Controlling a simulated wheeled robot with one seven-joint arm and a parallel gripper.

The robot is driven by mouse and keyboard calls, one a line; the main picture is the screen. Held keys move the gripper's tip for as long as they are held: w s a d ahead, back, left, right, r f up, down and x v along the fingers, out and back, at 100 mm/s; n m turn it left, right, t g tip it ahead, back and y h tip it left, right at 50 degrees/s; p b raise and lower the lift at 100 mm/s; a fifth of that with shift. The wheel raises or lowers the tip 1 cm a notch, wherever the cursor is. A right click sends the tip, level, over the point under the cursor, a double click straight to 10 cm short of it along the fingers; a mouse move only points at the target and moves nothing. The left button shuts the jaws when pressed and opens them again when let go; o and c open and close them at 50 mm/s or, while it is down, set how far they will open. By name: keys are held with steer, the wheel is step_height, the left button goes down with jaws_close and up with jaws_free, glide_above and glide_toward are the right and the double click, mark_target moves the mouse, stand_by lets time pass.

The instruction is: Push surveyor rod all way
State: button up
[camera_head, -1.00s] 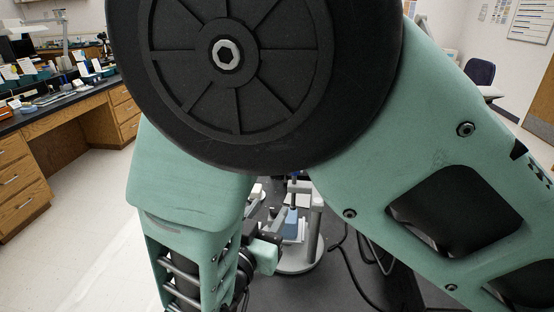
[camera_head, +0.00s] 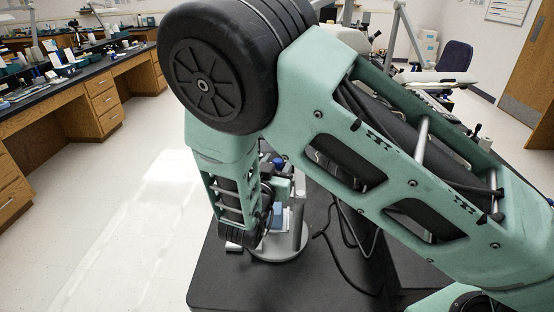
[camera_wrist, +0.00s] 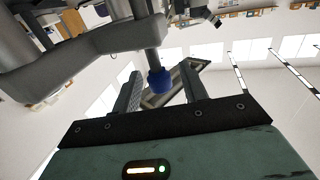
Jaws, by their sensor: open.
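In the wrist view, the surveyor rod (camera_wrist: 153,58) is a thin metal rod with a blue knob (camera_wrist: 160,80) at its end. The two dark fingers of my gripper (camera_wrist: 161,71) stand apart on either side of the knob. The gripper looks open; I cannot tell whether a finger touches the knob. In the head view, the blue knob (camera_head: 278,162) shows near the top of the surveyor, just right of my wrist. The surveyor has a grey column (camera_head: 299,212) and a round grey base (camera_head: 282,251). My arm hides part of it, including most of the gripper.
The surveyor stands on a black bench top (camera_head: 230,285), with a light blue block (camera_head: 277,214) on its base. A black cable (camera_head: 330,245) lies to its right. A grey surveyor arm (camera_wrist: 90,52) passes close to the fingers. Open floor is left of the bench.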

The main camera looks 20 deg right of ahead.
steer(key=shift+w+d, duration=0.15)
steer(key=shift+w, duration=0.05)
jaws_close()
steer(key=shift+f+b, duration=1.2)
steer(key=shift+f, duration=0.3)
steer(key=shift+r, duration=0.1)
jaws_free()
